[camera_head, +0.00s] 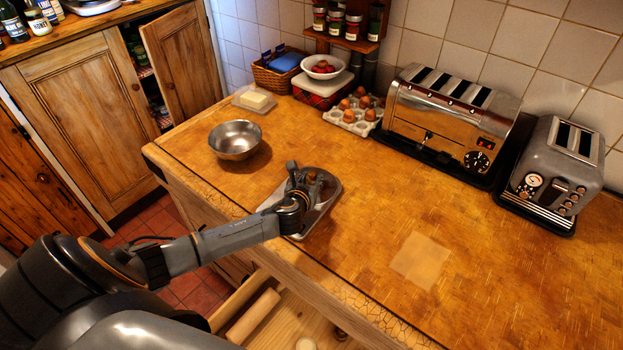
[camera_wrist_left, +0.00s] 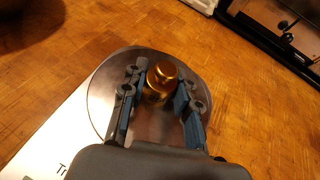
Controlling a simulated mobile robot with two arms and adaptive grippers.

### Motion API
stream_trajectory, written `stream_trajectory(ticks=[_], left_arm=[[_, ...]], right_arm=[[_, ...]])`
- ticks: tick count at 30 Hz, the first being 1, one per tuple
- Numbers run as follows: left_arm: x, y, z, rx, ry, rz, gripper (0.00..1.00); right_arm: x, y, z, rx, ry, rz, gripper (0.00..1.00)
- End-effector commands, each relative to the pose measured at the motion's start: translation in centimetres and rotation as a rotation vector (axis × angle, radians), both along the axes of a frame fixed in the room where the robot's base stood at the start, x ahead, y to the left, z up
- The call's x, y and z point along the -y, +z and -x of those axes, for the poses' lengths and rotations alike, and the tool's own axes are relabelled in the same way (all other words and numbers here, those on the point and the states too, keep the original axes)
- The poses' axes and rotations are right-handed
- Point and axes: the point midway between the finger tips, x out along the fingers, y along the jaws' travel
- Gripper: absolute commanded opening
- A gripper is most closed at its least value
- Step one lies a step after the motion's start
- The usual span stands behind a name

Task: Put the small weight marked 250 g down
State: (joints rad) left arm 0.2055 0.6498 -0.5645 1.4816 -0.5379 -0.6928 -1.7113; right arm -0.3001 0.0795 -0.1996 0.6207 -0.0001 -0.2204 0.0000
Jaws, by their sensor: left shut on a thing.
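A small brass weight (camera_wrist_left: 161,80) with a round knob shows in the left wrist view; I cannot read a marking on it. My left gripper (camera_head: 312,178) is shut on it, with one blue-padded finger on each side. In the left wrist view the gripper (camera_wrist_left: 165,85) is over the round steel plate of a kitchen scale (camera_wrist_left: 103,88). The scale also shows in the head view (camera_head: 325,212), near the counter's front edge, partly hidden by my arm. I cannot tell whether the weight touches the plate. My right gripper is not in view.
A steel bowl (camera_head: 235,147) stands left of the scale. A pale square (camera_head: 420,260) lies on clear counter to the right. An egg tray (camera_head: 352,120) and two toasters (camera_head: 445,125) (camera_head: 557,170) stand behind. An open drawer with a rolling pin (camera_head: 253,316) is below the front edge.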

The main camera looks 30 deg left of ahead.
Motion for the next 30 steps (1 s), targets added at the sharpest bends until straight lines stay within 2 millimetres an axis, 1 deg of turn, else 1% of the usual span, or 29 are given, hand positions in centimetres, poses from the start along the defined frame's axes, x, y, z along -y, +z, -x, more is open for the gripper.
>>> stream_trajectory(ticks=[1,2,3,4,12,15,17,20,23,30], left_arm=[[0.0,-0.1,0.0,0.000,0.000,0.000,0.34],[0.0,-0.1,0.0,0.000,0.000,0.000,0.40],[0.0,-0.1,0.0,0.000,0.000,0.000,0.48],[0.0,-0.1,0.0,0.000,0.000,0.000,0.53],[0.0,0.0,0.0,0.000,0.000,0.000,0.53],[0.0,0.4,0.0,0.000,-0.001,0.000,0.53],[0.2,0.4,0.4,0.000,-0.002,0.000,0.53],[0.5,0.8,1.5,0.000,-0.003,-0.001,0.53],[1.0,1.5,3.0,-0.001,-0.004,0.000,0.53],[2.3,3.1,7.0,-0.001,-0.004,0.000,0.53]], right_arm=[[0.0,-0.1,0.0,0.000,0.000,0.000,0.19],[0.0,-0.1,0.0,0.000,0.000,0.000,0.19],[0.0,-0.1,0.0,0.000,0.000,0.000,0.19],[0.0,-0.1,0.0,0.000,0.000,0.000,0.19],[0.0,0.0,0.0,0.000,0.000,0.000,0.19],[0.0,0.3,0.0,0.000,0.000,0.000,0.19],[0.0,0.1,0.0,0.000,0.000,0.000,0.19],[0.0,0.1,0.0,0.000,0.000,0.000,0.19],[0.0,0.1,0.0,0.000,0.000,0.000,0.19],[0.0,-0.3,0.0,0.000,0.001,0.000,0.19]])
